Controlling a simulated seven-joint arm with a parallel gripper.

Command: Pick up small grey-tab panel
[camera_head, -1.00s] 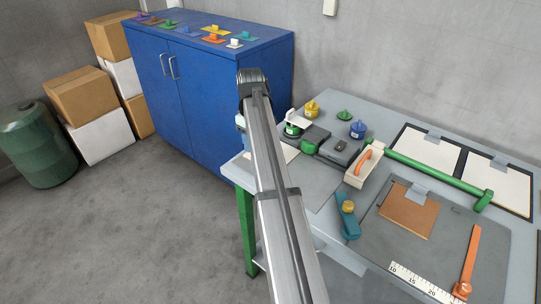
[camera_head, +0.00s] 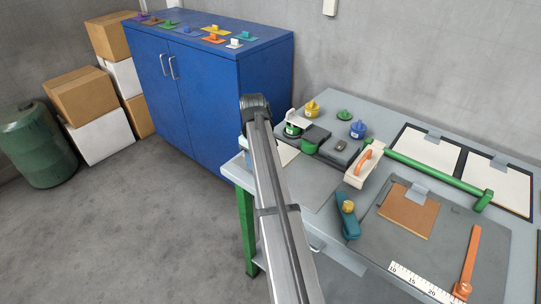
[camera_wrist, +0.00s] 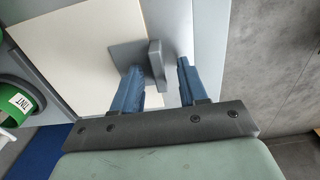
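The small grey-tab panel (camera_wrist: 124,54) shows in the wrist view as a small grey square with an upright grey tab (camera_wrist: 156,60). It lies partly over a cream sheet (camera_wrist: 75,40). My gripper (camera_wrist: 158,78) is open, its two blue fingers on either side of the tab, with a visible gap at the right finger. The left finger is close to the tab; I cannot tell whether it touches. In the head view my own arm hides the panel and most of the gripper; part of the cream sheet (camera_head: 287,152) shows beside the arm.
A green pot marked TINT (camera_wrist: 18,100) stands left of the gripper, also seen in the head view (camera_head: 291,130). A dark grey device (camera_head: 340,150) and a cream tray with an orange handle (camera_head: 364,165) stand further right on the bench. The blue cabinet (camera_head: 215,85) is behind the arm.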

